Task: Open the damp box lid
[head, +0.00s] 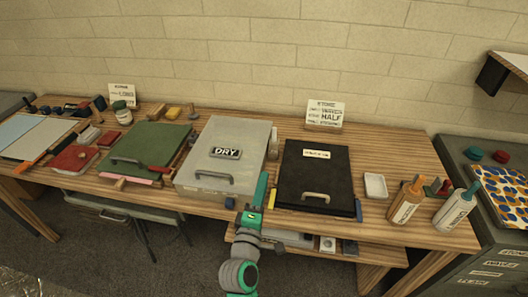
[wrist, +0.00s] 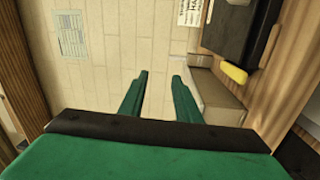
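A black box (head: 297,170) with a flat closed lid, a grey front handle (head: 316,197) and a small white label (head: 316,154) stands right of centre on the table. The label is too small to read. A grey box (head: 240,134) labelled DRY stands to its left, also closed. My gripper (head: 262,178) is in front of the gap between these two boxes, apart from the handle. In the wrist view my gripper (wrist: 158,75) has its green fingers apart with nothing between them. The black box shows at the upper right of the wrist view (wrist: 225,35).
A green-lidded box (head: 150,142) stands left of the grey one. A yellow block (head: 274,197) lies by the black box's left front corner. A sign (head: 324,113) stands behind.

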